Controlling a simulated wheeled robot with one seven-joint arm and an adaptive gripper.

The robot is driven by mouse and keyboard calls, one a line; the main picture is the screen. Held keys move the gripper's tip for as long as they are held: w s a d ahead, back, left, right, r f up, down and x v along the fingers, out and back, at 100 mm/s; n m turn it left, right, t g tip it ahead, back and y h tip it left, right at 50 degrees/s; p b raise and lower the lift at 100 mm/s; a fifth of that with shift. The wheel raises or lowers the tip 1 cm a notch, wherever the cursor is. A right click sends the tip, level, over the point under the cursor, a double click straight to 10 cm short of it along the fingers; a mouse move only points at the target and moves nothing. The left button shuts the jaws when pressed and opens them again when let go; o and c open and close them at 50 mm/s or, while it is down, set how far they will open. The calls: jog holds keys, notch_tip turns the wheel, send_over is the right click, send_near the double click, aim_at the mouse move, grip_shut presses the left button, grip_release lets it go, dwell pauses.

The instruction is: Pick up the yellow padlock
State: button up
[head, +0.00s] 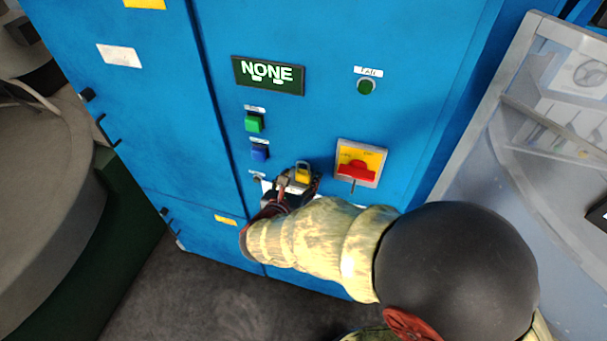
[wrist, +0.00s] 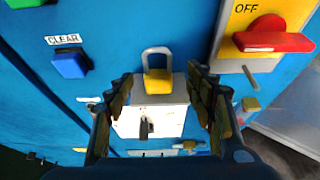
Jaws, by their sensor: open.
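The yellow padlock (head: 302,173) has a grey shackle and sits against the front of the blue cabinet, just beyond my gripper (head: 290,186) in the head view. My gripper (wrist: 163,95) is open, with one finger on each side of the padlock's column in the picture. I see space between the fingers and the padlock, and no contact. In the head view my arm and gripper hide part of the area below the padlock.
A red rotary switch (head: 357,169) on a yellow plate is right of the padlock. A blue button (head: 260,152) and a green button (head: 253,122) are up and left. A display (head: 268,75) reads NONE. A white panel (wrist: 170,121) with a dark key-like part is behind the fingers.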

aim_at(303, 172)
jog(key=p+x, duration=0.1)
jog(key=x, duration=0.4)
jog(key=shift+a+f, duration=0.15)
jog(key=shift+f, duration=0.1)
jog(key=c, duration=1.4)
jog(key=shift+o, duration=0.2)
jog(key=shift+r, duration=0.1)
jog(key=shift+r, duration=0.55)
notch_tip(303, 172, up, 2)
jog(key=shift+s+a+r+b, duration=0.1)
jog(key=shift+r+b, duration=0.1)
jog(key=shift+b, duration=0.3)
jog(key=s+r+b, duration=0.1)
jog(key=s+r, duration=0.8)
jog(key=s, duration=0.4)
jog(key=shift+s+a+r+b, duration=0.2)
jog(key=shift+s+a+b, duration=0.1)
jog(key=shift+s+b, duration=0.1)
